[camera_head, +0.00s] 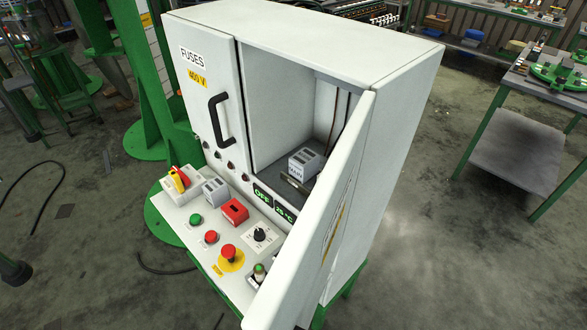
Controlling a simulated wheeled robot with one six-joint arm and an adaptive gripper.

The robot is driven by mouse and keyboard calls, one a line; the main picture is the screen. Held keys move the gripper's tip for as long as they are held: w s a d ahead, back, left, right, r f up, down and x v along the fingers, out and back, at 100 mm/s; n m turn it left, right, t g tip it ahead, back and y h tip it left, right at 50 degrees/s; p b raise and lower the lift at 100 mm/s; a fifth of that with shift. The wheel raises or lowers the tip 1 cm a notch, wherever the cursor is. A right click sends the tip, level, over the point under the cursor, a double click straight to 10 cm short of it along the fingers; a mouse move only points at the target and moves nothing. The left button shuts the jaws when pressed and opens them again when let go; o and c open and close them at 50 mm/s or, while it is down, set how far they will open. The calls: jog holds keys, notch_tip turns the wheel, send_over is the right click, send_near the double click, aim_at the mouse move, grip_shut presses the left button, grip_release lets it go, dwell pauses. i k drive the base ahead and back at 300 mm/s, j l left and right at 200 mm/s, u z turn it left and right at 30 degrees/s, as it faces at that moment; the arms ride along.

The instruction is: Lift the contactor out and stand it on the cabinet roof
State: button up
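A small light-grey block with dark slots on top, which looks like the contactor (304,164), stands on the dark floor inside the open right compartment of the white cabinet (400,130). A darker low piece lies just in front of it, partly hidden by the door. The cabinet roof (300,28) is flat, white and bare. The right compartment's door (322,225) stands open toward the front and hides part of the compartment's right side. My gripper is not in view.
The left door (212,85), marked FUSES 400 V, is shut and has a black handle (219,118). A sloping console (192,222) below carries a grey block (215,191), a red block (235,211), buttons and a knob. Green columns stand left; a workbench (545,85) stands right.

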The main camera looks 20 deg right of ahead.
aim_at(303, 166)
jog(key=i+j+u, duration=0.25)
jog(key=j+u, duration=0.1)
jog(key=u, duration=0.35)
jog(key=j+u, duration=0.1)
jog(key=u, duration=0.4)
jog(key=i+j+u, duration=0.1)
jog(key=u, duration=0.8)
jog(key=i+l+u, duration=0.1)
jog(key=i+l, duration=0.15)
jog(key=i, duration=0.05)
